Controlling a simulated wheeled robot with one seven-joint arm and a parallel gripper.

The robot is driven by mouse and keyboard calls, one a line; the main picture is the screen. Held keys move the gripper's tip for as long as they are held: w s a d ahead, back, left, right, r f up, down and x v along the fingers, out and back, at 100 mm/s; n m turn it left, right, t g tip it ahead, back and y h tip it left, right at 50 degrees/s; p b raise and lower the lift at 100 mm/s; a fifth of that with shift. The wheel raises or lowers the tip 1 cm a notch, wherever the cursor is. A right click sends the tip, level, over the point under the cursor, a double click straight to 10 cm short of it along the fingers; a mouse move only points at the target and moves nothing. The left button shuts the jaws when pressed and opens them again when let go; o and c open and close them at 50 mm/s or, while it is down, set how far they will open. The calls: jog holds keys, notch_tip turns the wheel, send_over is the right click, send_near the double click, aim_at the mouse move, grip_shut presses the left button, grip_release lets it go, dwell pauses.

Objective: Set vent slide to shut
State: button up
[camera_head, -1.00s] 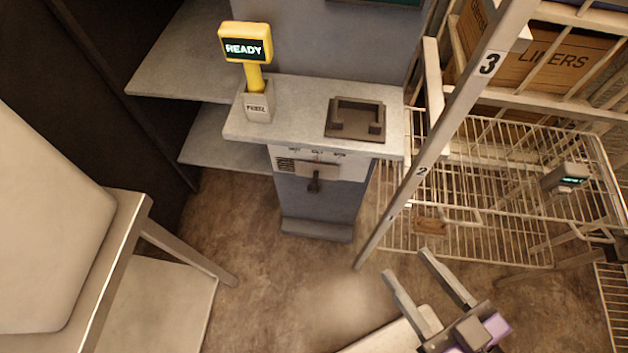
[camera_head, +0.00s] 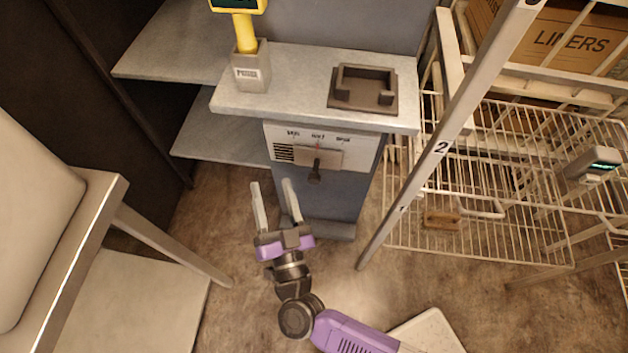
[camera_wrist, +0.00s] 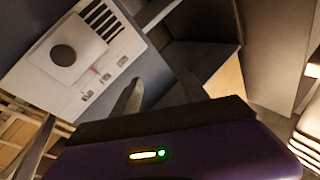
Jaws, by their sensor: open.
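The vent slide panel (camera_head: 358,154) is a white plate on the front of the grey counter pedestal, with a grille at its left and a row of three small labels. The slide (camera_head: 326,158) is a beige plate with a dark knob (camera_head: 315,174). Its red mark stands near the middle label; the label words are too small to read surely. The wrist view shows the knob (camera_wrist: 63,55) and the red mark close up. My gripper (camera_head: 271,184) is open and empty, below and left of the knob, apart from it. Its fingers (camera_wrist: 160,88) also show in the wrist view.
A yellow display post (camera_head: 246,35) and a dark tray-like holder (camera_head: 345,102) stand on the counter (camera_head: 290,68). A wire rack (camera_head: 500,215) with a post is close on the right. A metal-edged table (camera_head: 95,225) is at the left. The floor before the pedestal is open.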

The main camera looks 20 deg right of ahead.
notch_tip(320, 180, down, 7)
jog(key=w+d+m+g+h, duration=0.1)
jog(key=d+g+h, duration=0.2)
jog(key=h, duration=0.1)
jog(key=g+h, duration=0.2)
send_near(313, 181)
jog(key=x, duration=0.3)
jog(key=shift+n, duration=0.3)
jog(key=shift+b+x, duration=0.6)
jog(key=shift+x, duration=3.35)
jog(key=shift+f, duration=0.15)
jog(key=shift+c, duration=0.2)
grip_shut()
